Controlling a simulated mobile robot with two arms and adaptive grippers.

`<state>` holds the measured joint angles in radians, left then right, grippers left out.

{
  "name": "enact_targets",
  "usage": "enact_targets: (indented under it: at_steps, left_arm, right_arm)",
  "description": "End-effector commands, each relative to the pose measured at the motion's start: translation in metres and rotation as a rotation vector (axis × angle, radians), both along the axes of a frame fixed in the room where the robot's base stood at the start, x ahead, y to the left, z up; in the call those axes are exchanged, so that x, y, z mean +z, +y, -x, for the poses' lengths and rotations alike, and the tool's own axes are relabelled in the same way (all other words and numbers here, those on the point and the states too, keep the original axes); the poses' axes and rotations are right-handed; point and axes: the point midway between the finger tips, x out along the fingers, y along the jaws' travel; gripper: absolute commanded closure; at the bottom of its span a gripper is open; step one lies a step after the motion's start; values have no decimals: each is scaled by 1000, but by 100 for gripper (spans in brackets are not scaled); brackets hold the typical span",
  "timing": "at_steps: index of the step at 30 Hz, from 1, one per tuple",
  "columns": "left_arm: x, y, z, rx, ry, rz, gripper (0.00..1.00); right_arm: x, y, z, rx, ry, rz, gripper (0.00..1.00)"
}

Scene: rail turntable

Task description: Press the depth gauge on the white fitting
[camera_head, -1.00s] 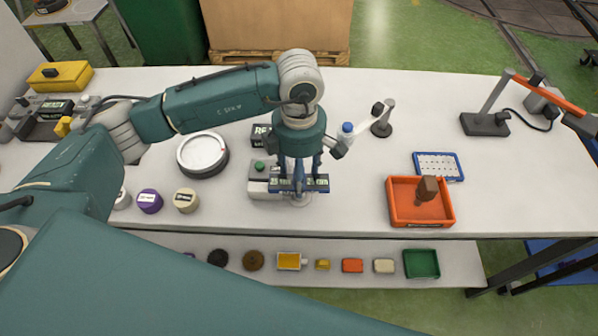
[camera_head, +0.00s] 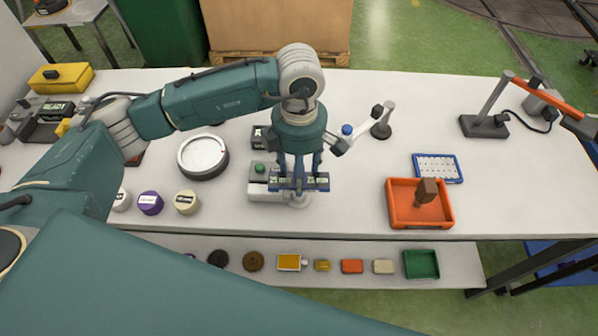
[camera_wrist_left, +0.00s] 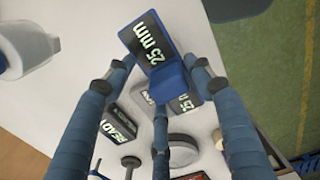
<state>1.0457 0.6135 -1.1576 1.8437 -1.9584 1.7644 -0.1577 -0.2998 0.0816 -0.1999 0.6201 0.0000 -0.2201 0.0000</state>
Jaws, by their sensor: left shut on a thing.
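My left gripper (camera_head: 299,178) points down over the front middle of the bench and is shut on the blue depth gauge (camera_head: 314,182). In the left wrist view the gauge (camera_wrist_left: 152,48) sits between the fingers, with a dark display reading "25 mm". A pale round piece, which looks like the white fitting (camera_head: 299,201), shows just under the gauge in the head view, mostly hidden. I cannot tell whether the gauge touches it. My right gripper is not in view.
A white block (camera_head: 263,192) and a green button (camera_head: 259,168) are left of the gauge. A round dish (camera_head: 203,155) is further left. An orange tray (camera_head: 420,221) is right, with clear bench between.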

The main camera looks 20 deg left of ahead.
Motion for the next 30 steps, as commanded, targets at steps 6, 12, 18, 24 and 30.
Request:
enact_targets:
  at_steps: [6, 12, 18, 24, 30]
  left_arm:
    - [21, 0, -1, 1, -3, 0, 68]
    - [37, 0, -1, 1, -4, 1, 68]
    - [52, 0, -1, 1, -3, 1, 68]
    - [53, 0, -1, 1, -3, 1, 68]
    - [53, 0, -1, 1, -3, 0, 68]
  right_arm:
    - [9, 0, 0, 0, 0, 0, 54]
    - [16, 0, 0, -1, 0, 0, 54]
    - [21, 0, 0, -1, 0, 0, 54]
    - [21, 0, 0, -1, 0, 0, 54]
    - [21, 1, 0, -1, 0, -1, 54]
